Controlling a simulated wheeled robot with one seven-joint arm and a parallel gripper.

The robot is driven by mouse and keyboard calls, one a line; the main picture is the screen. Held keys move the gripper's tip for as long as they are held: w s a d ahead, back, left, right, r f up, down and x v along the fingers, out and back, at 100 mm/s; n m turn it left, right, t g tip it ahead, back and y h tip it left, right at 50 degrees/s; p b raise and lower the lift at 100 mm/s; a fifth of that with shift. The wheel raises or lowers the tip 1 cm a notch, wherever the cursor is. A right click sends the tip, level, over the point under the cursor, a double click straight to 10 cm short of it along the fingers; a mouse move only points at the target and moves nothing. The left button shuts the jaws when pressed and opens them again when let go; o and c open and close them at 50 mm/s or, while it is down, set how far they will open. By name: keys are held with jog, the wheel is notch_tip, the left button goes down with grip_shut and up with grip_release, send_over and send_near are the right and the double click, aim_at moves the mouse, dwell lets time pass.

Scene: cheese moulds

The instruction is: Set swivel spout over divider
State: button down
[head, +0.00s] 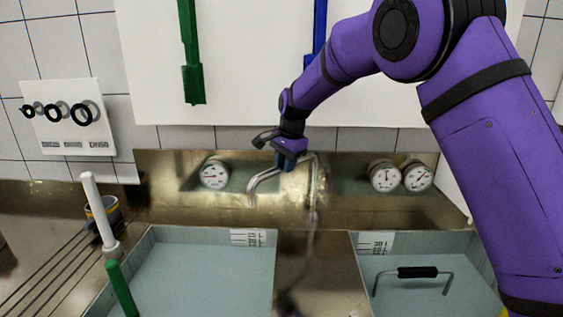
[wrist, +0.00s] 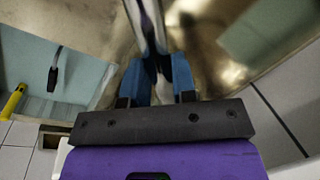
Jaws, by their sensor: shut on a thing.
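The metal swivel spout (head: 266,175) stands out from the back panel, its bent outlet end hanging down at the left, towards the left basin's (head: 200,275) side. The steel divider (head: 312,265) runs between the left and right basins, to the right of the outlet end. My gripper (head: 289,163) is shut on the spout's upper pipe near the back panel. In the wrist view the blue fingers of my gripper (wrist: 157,82) stand either side of the shiny pipe (wrist: 150,25). The exact contact is partly hidden by the fingers.
The right basin (head: 420,285) holds a tool with a black-gripped handle (head: 417,272). Round gauges (head: 214,174) sit on the back panel at both sides. Green (head: 191,60) and blue (head: 320,25) tools hang above.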

jog(key=s+d+n+g, duration=0.1)
jog(key=s+d+n, duration=0.3)
jog(key=d+n, duration=0.4)
jog(key=shift+d+g+y, duration=0.3)
jog(key=shift+d, duration=0.6)
jog(key=c, duration=0.9)
grip_release()
jog(key=shift+c, duration=0.2)
jog(key=shift+r, duration=0.1)
notch_tip(320, 180, up, 10)
jog(key=d, duration=0.2)
jog(key=shift+r, duration=0.2)
jog(key=shift+d, duration=0.15)
